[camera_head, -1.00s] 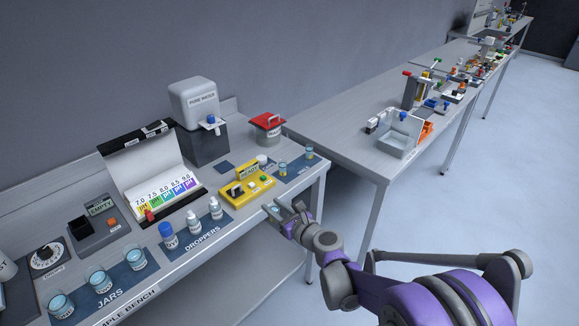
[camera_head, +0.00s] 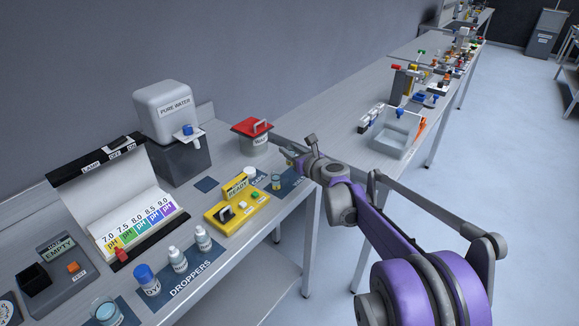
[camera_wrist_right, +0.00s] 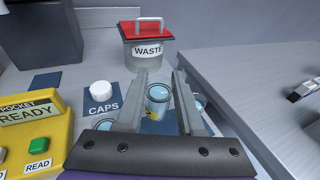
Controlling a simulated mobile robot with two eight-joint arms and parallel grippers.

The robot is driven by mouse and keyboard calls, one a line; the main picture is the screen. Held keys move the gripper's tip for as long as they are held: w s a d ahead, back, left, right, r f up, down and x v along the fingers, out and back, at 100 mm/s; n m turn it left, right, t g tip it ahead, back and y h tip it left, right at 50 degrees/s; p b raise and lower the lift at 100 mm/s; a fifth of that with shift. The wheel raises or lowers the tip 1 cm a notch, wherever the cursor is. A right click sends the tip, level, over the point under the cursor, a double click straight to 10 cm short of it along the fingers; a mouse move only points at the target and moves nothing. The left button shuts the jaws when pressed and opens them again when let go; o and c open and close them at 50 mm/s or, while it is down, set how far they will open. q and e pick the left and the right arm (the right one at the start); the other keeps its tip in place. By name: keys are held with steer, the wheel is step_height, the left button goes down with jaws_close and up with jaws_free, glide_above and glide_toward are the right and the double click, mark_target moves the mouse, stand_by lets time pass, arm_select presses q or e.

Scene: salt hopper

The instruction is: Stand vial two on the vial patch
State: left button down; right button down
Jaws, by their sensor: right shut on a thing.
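My right gripper (camera_head: 291,152) is over the far end of the sample bench and is shut on a clear vial (camera_wrist_right: 158,101) with bluish contents, seen between the fingers in the right wrist view. The dark blue vial patch (camera_wrist_right: 160,126) shows below it; I cannot tell whether the held vial touches it. One other vial (camera_head: 276,182) stands on the patch in the head view. In the wrist view another vial (camera_wrist_right: 199,102) is partly hidden behind the right finger. I cannot read any vial number. My left gripper is out of view.
A red-lidded waste pot (camera_wrist_right: 147,47) stands behind the gripper. A white cap (camera_wrist_right: 100,91) sits on the caps patch to its left. The yellow pocket reader (camera_head: 236,208) is nearer. A gap (camera_head: 312,195) separates this bench from the other bench.

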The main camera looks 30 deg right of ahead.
mark_target(290, 163)
steer(key=shift+f, duration=2.45)
steer(key=shift+f+b, duration=0.1)
steer(key=shift+b, duration=0.2)
steer(key=c, duration=0.5)
jaws_free()
